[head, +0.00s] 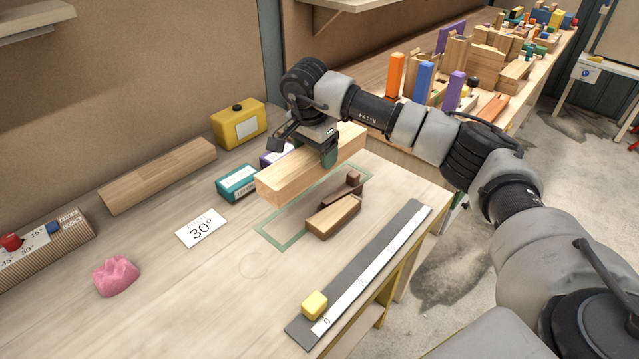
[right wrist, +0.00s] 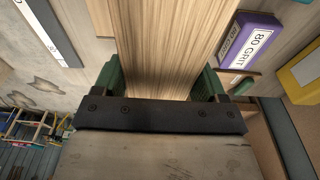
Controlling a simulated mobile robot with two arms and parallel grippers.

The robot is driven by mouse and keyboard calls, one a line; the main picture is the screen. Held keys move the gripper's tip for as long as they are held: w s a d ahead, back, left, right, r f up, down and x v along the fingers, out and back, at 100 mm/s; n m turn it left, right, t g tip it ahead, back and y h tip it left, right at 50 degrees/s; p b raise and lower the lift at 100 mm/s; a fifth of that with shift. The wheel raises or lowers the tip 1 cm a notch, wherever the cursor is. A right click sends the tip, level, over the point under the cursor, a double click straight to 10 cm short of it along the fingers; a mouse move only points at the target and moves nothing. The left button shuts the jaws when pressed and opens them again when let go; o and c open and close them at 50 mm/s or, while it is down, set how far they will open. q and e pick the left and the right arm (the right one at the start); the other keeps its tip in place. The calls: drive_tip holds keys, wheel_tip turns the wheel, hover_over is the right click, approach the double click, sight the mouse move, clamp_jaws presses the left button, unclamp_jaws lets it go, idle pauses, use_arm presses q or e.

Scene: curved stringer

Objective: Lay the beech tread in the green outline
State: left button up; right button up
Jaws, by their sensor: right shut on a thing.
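The pale beech tread (head: 290,176) is a long wooden block. My right gripper (head: 328,153) is shut across it and holds it raised over the table, roughly level. In the right wrist view the tread (right wrist: 170,45) runs between the green fingers of the gripper (right wrist: 165,85). The green outline (head: 269,240) is drawn on the tabletop below; the tread hides part of its far side. A shorter wooden block (head: 333,216) and a dark brown stepped piece (head: 354,187) stand at the outline's right side. My left gripper is not in view.
A teal box (head: 237,183), a purple box (right wrist: 248,42) and a yellow case (head: 238,125) stand behind the outline. A 30° card (head: 201,228) lies left. A grey ruler strip (head: 365,268) with a yellow block (head: 314,304) lies near the front edge. The front-left table is mostly clear.

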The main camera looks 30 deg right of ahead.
wheel_tip(320, 180, down, 4)
drive_tip(key=shift+s+r, duration=0.1)
drive_tip(key=shift+r, duration=0.15)
drive_tip(key=shift+f+p, duration=0.5)
drive_tip(key=shift+f, duration=1.5)
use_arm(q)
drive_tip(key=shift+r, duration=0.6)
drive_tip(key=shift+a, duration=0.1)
use_arm(e)
drive_tip(key=shift+f, duration=0.1)
